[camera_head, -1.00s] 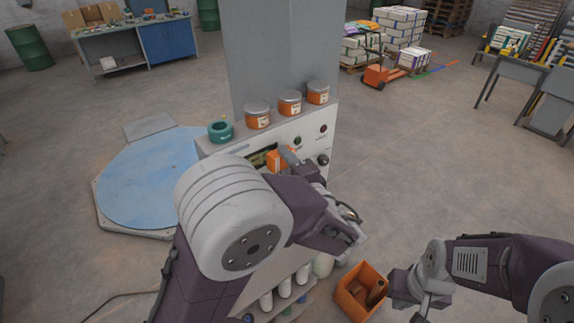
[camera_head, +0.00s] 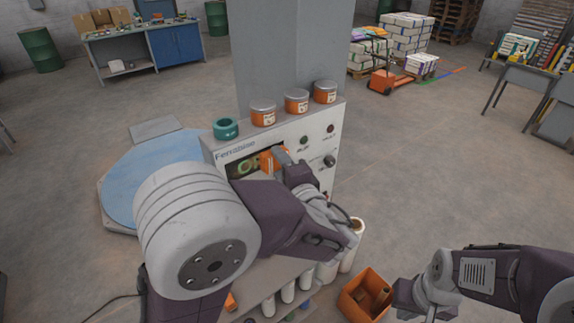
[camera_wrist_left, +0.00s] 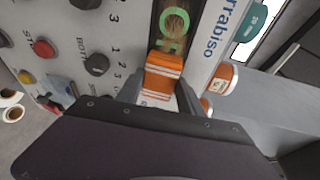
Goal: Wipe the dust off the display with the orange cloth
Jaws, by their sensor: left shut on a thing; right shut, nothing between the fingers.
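The display (camera_head: 240,164) is a dark window with glowing green characters in the front panel of the grey machine. A brownish film shows on part of it in the left wrist view (camera_wrist_left: 168,46). The orange cloth (camera_head: 271,160), with pale stripes, is at the display's right part; it also shows in the left wrist view (camera_wrist_left: 163,76). My left gripper (camera_head: 281,156) is shut on the cloth and holds it at the display; whether it presses on the glass is hard to tell. My right gripper (camera_head: 432,314) is shut and empty, low at the right, partly cut off by the frame.
Three orange tins (camera_head: 296,101) and a teal roll (camera_head: 226,128) stand on the machine's top ledge. Knobs (camera_wrist_left: 96,64) and a red button (camera_wrist_left: 43,48) lie beside the display. An orange bin (camera_head: 366,294) and white rolls (camera_head: 352,246) are below.

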